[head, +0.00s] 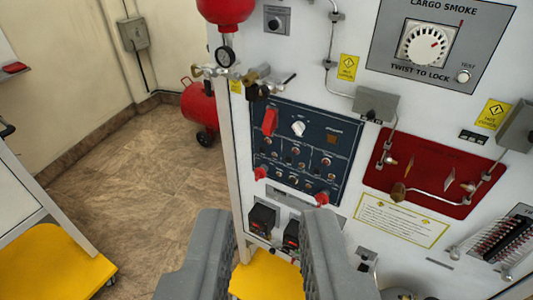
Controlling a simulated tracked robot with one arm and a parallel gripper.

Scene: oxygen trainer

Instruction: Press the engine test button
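The dark blue panel (297,155) is on the white board ahead, tilted in view. It carries a red guarded switch (270,121), a white knob (298,128), several small round buttons or knobs and red covers near its lower edge. Its lettering is too small to read, so I cannot tell which one is the engine test button. A small round button marked TEST (463,76) is on the grey CARGO SMOKE panel (395,68) at upper right. My gripper (272,240) is open and empty at the bottom centre, its fingers showing below the blue panel.
A red panel (425,190) with metal pipes is to the right. A red bottle with gauge (226,12) and brass valves (240,78) protrude at the board's left edge. A red tank (198,110) stands behind. Brown floor (135,190) is open at left, beside a yellow-based cart (50,265).

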